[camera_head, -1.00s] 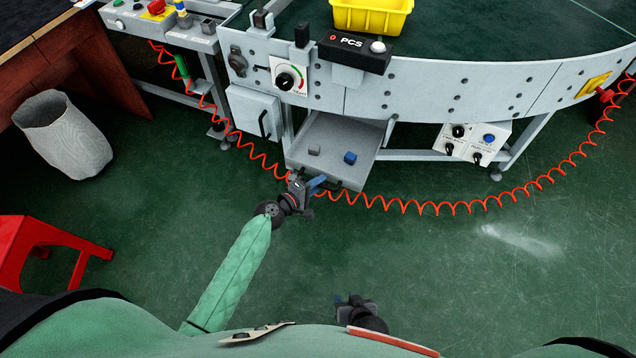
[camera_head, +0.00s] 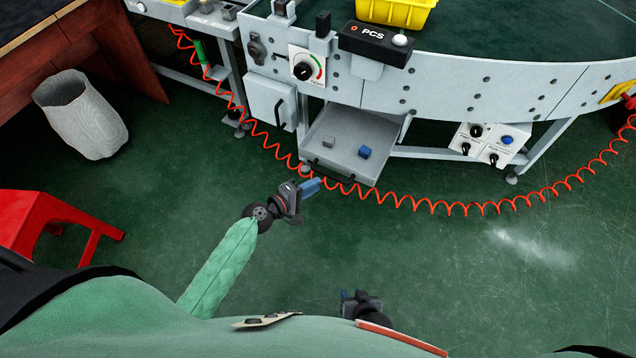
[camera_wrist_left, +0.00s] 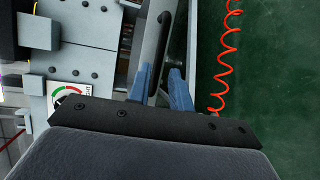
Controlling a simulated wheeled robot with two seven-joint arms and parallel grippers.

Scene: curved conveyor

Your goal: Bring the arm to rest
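My left gripper (camera_head: 314,185) is in front of the pulled-out drawer (camera_head: 327,120), over the green floor and apart from the drawer's handle (camera_head: 335,172). In the left wrist view its two blue fingers (camera_wrist_left: 160,86) stand apart with nothing held between them. My left arm reaches forward from the lower left. My right gripper (camera_head: 347,296) is low in the head view, close to my body. Its fingers are mostly hidden, so its opening cannot be told.
A grey block (camera_head: 328,142) and a blue block (camera_head: 365,152) lie in the drawer. A coiled red cable (camera_head: 440,208) hangs before the conveyor (camera_head: 450,85). A red stool (camera_head: 45,220) and grey bin (camera_head: 82,115) stand left. The floor at right is clear.

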